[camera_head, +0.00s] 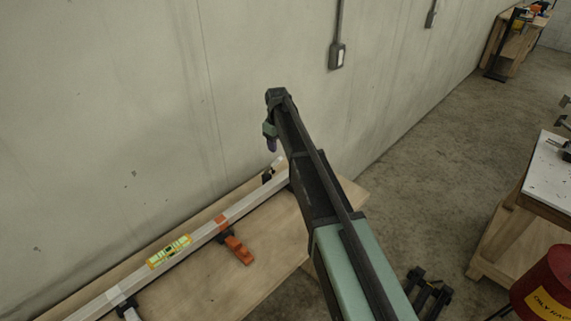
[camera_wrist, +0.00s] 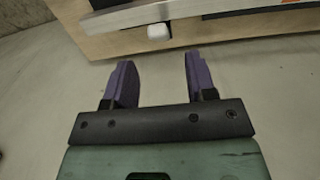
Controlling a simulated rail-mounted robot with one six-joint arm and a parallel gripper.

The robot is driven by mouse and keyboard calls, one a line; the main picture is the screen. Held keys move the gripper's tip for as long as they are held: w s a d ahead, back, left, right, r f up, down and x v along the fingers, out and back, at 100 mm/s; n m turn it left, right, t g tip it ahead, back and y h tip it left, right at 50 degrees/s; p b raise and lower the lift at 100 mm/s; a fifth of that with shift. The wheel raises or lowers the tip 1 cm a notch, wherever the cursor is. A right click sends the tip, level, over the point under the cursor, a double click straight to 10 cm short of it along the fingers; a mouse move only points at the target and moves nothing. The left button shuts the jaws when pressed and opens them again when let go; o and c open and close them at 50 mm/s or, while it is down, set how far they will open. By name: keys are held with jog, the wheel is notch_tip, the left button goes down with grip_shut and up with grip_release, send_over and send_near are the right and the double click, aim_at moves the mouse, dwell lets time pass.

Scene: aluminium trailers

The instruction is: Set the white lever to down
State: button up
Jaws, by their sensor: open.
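A small white lever tip (camera_wrist: 158,32) shows in the wrist view, sticking out from the edge of a metal rail (camera_wrist: 180,10), beyond my fingertips and roughly between them. In the head view a pale tip (camera_head: 278,161) at the far end of the rail (camera_head: 255,198), beside a black fitting (camera_head: 267,175), appears to be the same lever. My gripper (camera_wrist: 152,80) is open and empty, its two purple fingers apart and not touching the lever. In the head view my gripper (camera_head: 271,144) hangs above the rail's far end, near the wall.
The rail lies on a wooden bench (camera_head: 215,280) along a grey wall (camera_head: 120,120). An orange-handled lever (camera_head: 238,250), a yellow-green level (camera_head: 169,251) and another pale-handled lever (camera_head: 130,313) are on or beside it. A red drum (camera_head: 552,282) stands at the right. Open floor lies between.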

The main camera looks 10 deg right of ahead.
aim_at(277, 162)
notch_tip(277, 162, down, 10)
jog(key=b, duration=0.8)
jog(key=shift+r, duration=0.3)
jog(key=shift+d, duration=0.1)
grip_shut()
